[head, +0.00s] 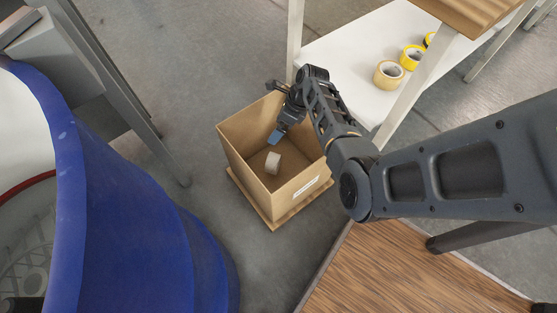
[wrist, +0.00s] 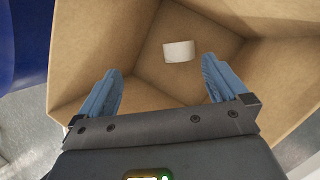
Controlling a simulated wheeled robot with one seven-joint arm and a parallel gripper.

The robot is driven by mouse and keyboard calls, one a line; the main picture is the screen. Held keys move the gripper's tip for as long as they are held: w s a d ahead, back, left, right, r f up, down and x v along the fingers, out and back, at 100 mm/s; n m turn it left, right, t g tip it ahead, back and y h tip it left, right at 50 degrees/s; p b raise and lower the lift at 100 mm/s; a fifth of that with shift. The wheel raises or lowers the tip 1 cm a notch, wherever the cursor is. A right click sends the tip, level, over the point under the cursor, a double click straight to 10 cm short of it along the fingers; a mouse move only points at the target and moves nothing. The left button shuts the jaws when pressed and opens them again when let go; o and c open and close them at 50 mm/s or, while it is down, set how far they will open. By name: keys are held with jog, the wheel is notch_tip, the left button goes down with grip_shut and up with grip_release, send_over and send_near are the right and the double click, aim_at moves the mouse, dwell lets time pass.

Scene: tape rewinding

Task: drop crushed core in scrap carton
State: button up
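The scrap carton (head: 244,150) is an open brown cardboard box with a white label on its front, standing on a flat board on the floor. A small pale core (head: 273,163) lies inside on the carton's floor; it also shows in the wrist view (wrist: 179,51), beyond the fingers and apart from them. Whether it is crushed is too small to tell. My gripper (head: 277,136) points down into the carton's opening. In the wrist view its two blue fingers (wrist: 161,90) are spread wide with nothing between them. The carton's walls (wrist: 100,45) surround them.
A large blue drum-like container (head: 140,220) stands at the left. A white shelf (head: 350,50) with several tape rolls (head: 388,73) is behind to the right. A wooden surface (head: 385,270) is at the front right. Grey floor lies free left of the carton.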

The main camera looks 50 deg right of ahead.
jog(key=shift+r, duration=0.1)
jog(key=p+v, duration=0.3)
jog(key=v, duration=0.4)
jog(key=shift+s+r, duration=0.2)
jog(key=shift+d, duration=0.15)
